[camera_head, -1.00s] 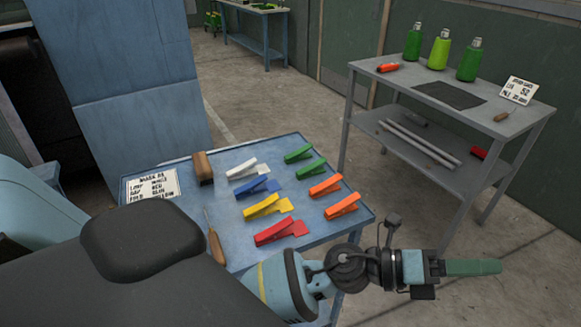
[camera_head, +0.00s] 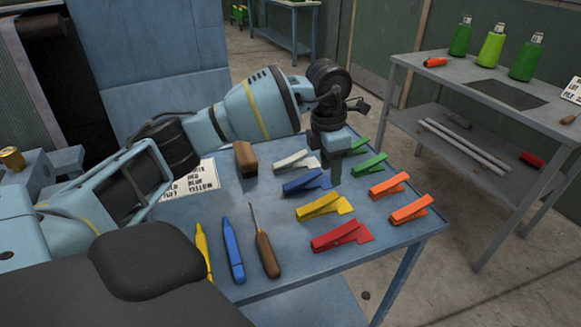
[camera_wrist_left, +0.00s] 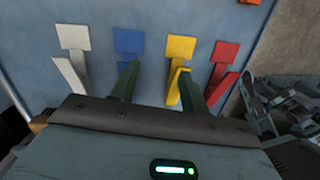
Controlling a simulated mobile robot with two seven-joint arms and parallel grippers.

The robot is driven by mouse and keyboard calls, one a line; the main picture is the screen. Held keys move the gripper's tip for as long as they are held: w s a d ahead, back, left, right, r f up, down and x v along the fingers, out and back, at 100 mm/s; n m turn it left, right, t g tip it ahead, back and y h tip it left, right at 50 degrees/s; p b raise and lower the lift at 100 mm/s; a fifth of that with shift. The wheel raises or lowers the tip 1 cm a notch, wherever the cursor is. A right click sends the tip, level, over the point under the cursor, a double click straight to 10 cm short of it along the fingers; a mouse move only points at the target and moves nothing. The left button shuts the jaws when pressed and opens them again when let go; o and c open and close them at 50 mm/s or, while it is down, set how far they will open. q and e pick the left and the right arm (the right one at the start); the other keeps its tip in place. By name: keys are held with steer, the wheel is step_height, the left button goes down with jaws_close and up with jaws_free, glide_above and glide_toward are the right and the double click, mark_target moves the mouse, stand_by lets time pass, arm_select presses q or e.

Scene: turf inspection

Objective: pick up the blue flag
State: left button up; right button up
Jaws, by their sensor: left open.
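The blue flag (camera_head: 307,181) lies on the blue table between the white and yellow ones. It looks like a clip with a flat square tab; in the left wrist view its tab (camera_wrist_left: 128,41) shows, with the lower part partly behind one finger. My left gripper (camera_head: 336,170) points down above the table, just right of the blue flag in the head view. In the left wrist view its fingers (camera_wrist_left: 157,84) are apart, one over the blue clip's lower part and the other by the yellow one. Nothing is held between them. My right gripper is out of view.
Close neighbours are the white flag (camera_head: 297,161), yellow flag (camera_head: 324,206) and red flag (camera_head: 341,236). Green (camera_head: 369,165) and orange clips (camera_head: 390,185) lie to the right. A wooden block (camera_head: 245,159), a sign and several slim tools are on the left.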

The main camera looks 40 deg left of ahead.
mark_target(305, 177)
arm_select(q)
steer(key=shift+n+g+y, duration=0.3)
steer(key=shift+n+y, duration=0.2)
steer(key=shift+n, duration=0.1)
steer(key=a, duration=0.2)
steer(key=a+r, duration=0.1)
steer(key=s+a, duration=0.1)
steer(key=a, duration=0.1)
steer(key=shift+s+a+r, duration=0.1)
steer(key=shift+a+r, duration=0.2)
steer(key=shift+r, duration=0.05)
steer(key=shift+d+f, duration=0.15)
steer(key=shift+f, duration=0.7)
steer(key=shift+a+f, duration=0.15)
steer(key=shift+f, duration=1.4)
steer(key=shift+a+f, duration=0.1)
steer(key=shift+f, duration=1.4)
steer(key=c, duration=0.9)
